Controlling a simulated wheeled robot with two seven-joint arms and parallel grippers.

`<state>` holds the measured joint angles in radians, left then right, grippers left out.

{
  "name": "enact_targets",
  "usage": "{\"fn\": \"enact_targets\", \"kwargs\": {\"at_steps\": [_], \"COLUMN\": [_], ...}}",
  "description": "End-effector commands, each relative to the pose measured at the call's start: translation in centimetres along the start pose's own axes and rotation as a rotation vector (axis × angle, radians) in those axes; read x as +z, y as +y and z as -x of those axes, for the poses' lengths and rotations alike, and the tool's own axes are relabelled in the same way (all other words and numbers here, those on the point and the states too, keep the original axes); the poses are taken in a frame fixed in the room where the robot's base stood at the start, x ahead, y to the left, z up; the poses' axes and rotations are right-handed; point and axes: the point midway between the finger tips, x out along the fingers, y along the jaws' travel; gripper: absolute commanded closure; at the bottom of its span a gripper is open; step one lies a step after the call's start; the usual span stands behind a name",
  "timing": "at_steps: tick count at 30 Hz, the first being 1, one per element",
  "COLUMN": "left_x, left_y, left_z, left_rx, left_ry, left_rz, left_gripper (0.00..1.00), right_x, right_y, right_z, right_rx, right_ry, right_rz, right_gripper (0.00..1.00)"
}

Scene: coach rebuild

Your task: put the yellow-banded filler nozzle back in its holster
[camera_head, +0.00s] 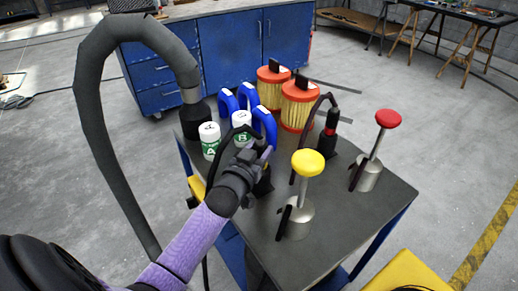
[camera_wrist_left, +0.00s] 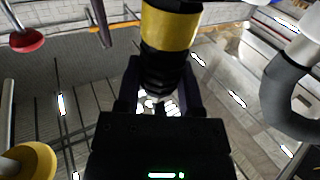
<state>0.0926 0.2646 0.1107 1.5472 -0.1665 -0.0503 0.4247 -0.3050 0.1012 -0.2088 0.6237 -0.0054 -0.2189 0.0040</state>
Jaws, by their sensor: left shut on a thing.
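The yellow-banded filler nozzle (camera_wrist_left: 170,32) shows in the left wrist view as a black, ribbed body with a wide yellow band. My left gripper (camera_wrist_left: 150,95) is shut around its black part. In the head view my left gripper (camera_head: 262,157) is over the middle of the cart, left of the yellow-knobbed pump; it mostly hides the nozzle. A dark piece with a little yellow shows just below the jaws; I cannot tell nozzle from holster there. A similar red-banded nozzle (camera_head: 331,128) stands upright in a black holster (camera_head: 328,160) farther back. My right gripper is not in view.
The grey cart top (camera_head: 345,215) carries a yellow-knobbed pump (camera_head: 307,165), a red-knobbed pump (camera_head: 387,120), white bottles (camera_head: 209,140), blue-handled items (camera_head: 265,122) and orange filters (camera_head: 299,104). A thick grey hose (camera_head: 95,110) arches at left. The cart's front right is clear.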

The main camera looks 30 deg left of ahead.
Motion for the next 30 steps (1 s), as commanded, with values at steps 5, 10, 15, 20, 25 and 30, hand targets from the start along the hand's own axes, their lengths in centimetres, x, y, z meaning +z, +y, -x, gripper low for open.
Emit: {"fn": "enact_targets", "kwargs": {"at_steps": [5, 10, 15, 20, 25, 30], "left_x": [0.5, 0.5, 0.5, 0.6, 0.5, 0.3], "left_y": [0.0, 0.0, 0.0, 0.0, 0.0, 0.0], "left_z": [0.0, 0.0, 0.0, 0.0, 0.0, 1.2], "left_rx": [0.0, 0.0, 0.0, 0.0, 0.0, 0.0], "left_ry": [0.001, -0.001, 0.0, -0.002, -0.001, -0.002], "left_rz": [0.0, 0.0, 0.0, 0.0, 0.0, 0.001], "left_gripper": [1.0, 0.29, 0.11, 0.0, 0.0, 0.0], "right_x": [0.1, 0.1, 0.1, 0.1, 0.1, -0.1], "right_y": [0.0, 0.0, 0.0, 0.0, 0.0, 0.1], "right_z": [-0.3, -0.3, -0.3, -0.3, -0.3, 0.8], "right_rx": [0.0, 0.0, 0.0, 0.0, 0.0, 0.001], "right_ry": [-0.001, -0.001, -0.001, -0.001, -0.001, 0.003], "right_rz": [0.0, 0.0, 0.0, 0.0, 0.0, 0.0], "right_gripper": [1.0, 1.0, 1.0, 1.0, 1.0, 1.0]}}
